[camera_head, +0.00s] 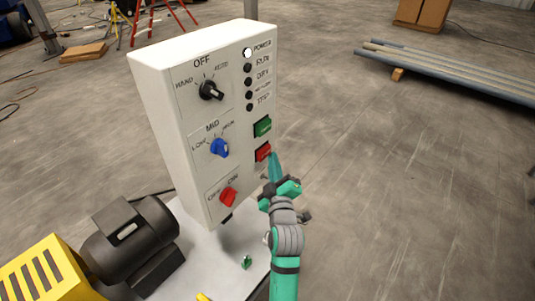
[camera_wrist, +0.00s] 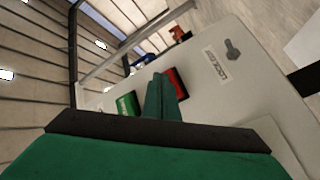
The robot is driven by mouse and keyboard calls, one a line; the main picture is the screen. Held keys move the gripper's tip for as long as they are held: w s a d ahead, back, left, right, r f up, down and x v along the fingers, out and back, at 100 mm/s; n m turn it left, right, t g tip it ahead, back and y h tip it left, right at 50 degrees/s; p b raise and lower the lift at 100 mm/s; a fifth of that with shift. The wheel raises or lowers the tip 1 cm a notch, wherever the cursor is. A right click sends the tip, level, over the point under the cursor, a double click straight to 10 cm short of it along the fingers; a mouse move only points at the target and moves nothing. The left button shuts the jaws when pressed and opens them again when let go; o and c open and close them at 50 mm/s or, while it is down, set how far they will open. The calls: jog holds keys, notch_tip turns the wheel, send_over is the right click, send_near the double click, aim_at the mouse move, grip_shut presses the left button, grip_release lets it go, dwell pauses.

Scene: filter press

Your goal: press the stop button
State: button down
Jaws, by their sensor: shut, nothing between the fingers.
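The red stop button (camera_head: 263,152) is on the front of a white control box, just below the green button (camera_head: 262,127). My gripper (camera_head: 273,157) is shut and empty, its fingertips at the lower right of the red button. In the wrist view the closed fingers (camera_wrist: 161,90) point at the panel. The red button (camera_wrist: 177,83) shows right beside the fingertips and is partly covered by them. The green button (camera_wrist: 127,104) is to their left. I cannot tell whether the tips touch the red button.
The white control box (camera_head: 160,110) also carries a black knob (camera_head: 211,90), a blue knob (camera_head: 219,148) and a red rotary knob (camera_head: 228,197). A dark motor (camera_head: 130,240) sits at the lower left. Floor to the right is clear up to some pipes (camera_head: 450,75).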

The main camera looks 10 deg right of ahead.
jog(key=shift+s+d, duration=0.15)
jog(key=shift+s, duration=0.15)
jog(key=shift+d, duration=0.1)
jog(key=shift+s+d, duration=0.8)
jog(key=shift+s, duration=0.15)
jog(key=shift+s+d, duration=0.75)
jog(key=shift+s, duration=0.2)
jog(key=shift+d, duration=0.1)
jog(key=s+a+f+m+g, duration=0.1)
jog(key=s+a+f+m, duration=0.2)
jog(key=s+a+f, duration=0.45)
jog(key=s+a+f+m+g, duration=0.1)
jog(key=s+a+f+m, duration=0.3)
jog(key=s+f, duration=0.6)
jog(key=s+a+y, duration=0.1)
jog(key=s+a, duration=0.3)
jog(key=s, duration=0.8)
jog(key=s+a+r+m+g+y, duration=0.1)
jog(key=s+a, duration=0.3)
jog(key=s, duration=0.9)
jog(key=shift+s+a, duration=0.2)
jog(key=shift+a, duration=0.05)
